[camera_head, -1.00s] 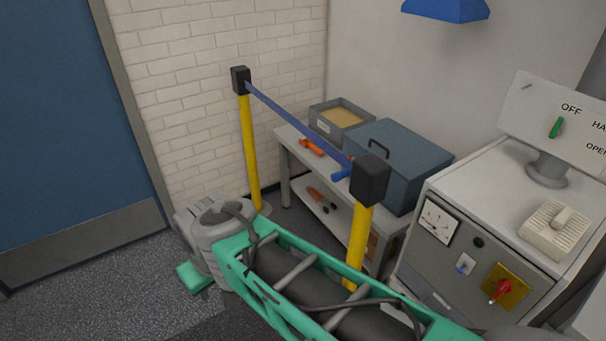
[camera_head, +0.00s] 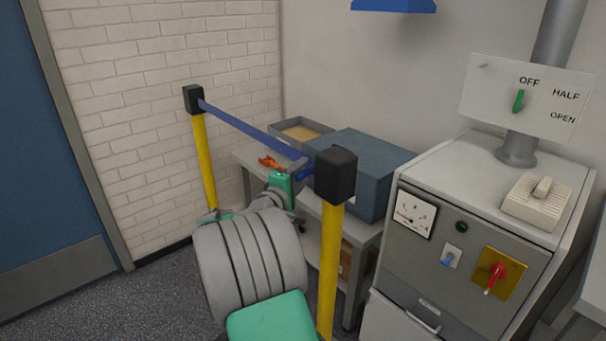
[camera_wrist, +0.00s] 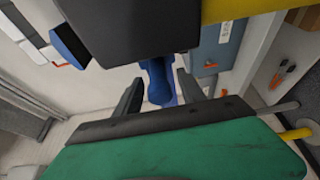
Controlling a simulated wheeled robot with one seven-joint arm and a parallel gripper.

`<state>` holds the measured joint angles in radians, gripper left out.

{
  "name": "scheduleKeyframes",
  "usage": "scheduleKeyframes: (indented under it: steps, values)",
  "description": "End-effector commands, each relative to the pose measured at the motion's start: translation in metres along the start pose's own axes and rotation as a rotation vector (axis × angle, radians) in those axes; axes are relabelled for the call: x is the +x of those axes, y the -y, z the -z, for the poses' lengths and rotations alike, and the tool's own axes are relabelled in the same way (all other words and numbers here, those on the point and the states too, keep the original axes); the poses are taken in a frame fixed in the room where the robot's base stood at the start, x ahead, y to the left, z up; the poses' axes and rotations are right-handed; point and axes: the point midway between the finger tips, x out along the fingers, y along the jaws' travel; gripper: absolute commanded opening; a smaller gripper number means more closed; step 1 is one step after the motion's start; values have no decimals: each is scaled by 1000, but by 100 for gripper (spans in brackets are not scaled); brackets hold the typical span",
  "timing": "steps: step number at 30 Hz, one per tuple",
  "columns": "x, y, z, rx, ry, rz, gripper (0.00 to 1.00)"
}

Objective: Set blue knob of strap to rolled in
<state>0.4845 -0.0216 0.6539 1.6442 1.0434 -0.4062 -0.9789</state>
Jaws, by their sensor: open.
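The blue strap (camera_head: 250,129) is stretched between two yellow posts, from the black head on the far left post (camera_head: 193,99) to the black head on the near right post (camera_head: 335,174). The blue knob (camera_head: 306,173) sticks out from the left side of the right post's head, and also shows in the wrist view (camera_wrist: 158,82). My gripper (camera_wrist: 159,84) is open, with its dark fingers on either side of the knob; I cannot tell whether either touches it.
A bench (camera_head: 347,236) with a blue-grey box (camera_head: 365,165), a grey tray (camera_head: 299,128) and an orange tool (camera_head: 270,162) stands behind the strap. A grey control cabinet (camera_head: 455,235) with a red switch (camera_head: 495,277) stands close on the right. Floor is free at left.

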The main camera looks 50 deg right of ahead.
Motion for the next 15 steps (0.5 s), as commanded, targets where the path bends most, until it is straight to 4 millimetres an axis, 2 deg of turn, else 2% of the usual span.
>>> scheduleKeyframes:
  steps: [3,11,15]
  values:
    - [12,0,0,1,1,0,47]
    - [14,0,1,3,-2,0,47]
    - [14,0,1,3,-2,1,36]
